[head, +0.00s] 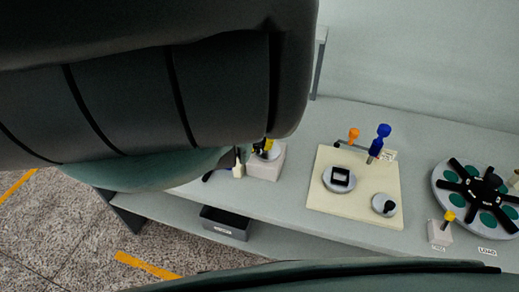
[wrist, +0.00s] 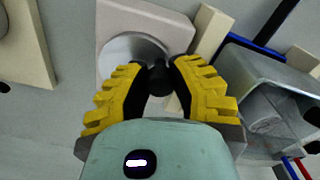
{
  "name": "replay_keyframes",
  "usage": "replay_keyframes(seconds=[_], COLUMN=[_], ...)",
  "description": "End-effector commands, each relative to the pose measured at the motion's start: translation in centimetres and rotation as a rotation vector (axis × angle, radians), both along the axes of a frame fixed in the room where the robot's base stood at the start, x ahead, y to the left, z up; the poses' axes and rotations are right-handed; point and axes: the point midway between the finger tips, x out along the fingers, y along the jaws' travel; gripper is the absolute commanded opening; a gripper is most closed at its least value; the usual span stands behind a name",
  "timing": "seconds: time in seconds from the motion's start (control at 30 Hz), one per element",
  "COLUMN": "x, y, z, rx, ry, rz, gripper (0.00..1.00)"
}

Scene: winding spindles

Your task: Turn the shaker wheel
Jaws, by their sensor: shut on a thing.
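The shaker wheel is a pale grey disc (wrist: 121,48) with a black knob (wrist: 158,80), set on a light block (wrist: 110,14) in the wrist view. My gripper (wrist: 159,71) has yellow ridged fingers with black pads, one on each side of the knob and closed on it. The knob is partly hidden between the pads. In the head view the block (head: 265,170) stands near the table's front edge, and my gripper (head: 268,146) is over it, mostly hidden by my arm.
A cream board (head: 352,214) with discs and blue and orange knobs lies to the right. Farther right is a round carousel (head: 445,180) with black arms. A clear container (wrist: 265,95) stands close to my right finger. A dark bin (head: 226,223) sits on the lower shelf.

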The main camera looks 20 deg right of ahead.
Motion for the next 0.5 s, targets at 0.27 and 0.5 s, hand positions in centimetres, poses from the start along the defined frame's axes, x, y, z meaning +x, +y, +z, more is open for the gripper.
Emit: replay_keyframes(seconds=[0.27, 0.5], x=[0.51, 0.72], y=[0.04, 0.00], z=[-0.13, -0.04], rx=[-0.001, -0.001], ry=[-0.001, -0.003], rz=[-0.150, -0.208], gripper=[0.00, 0.00])
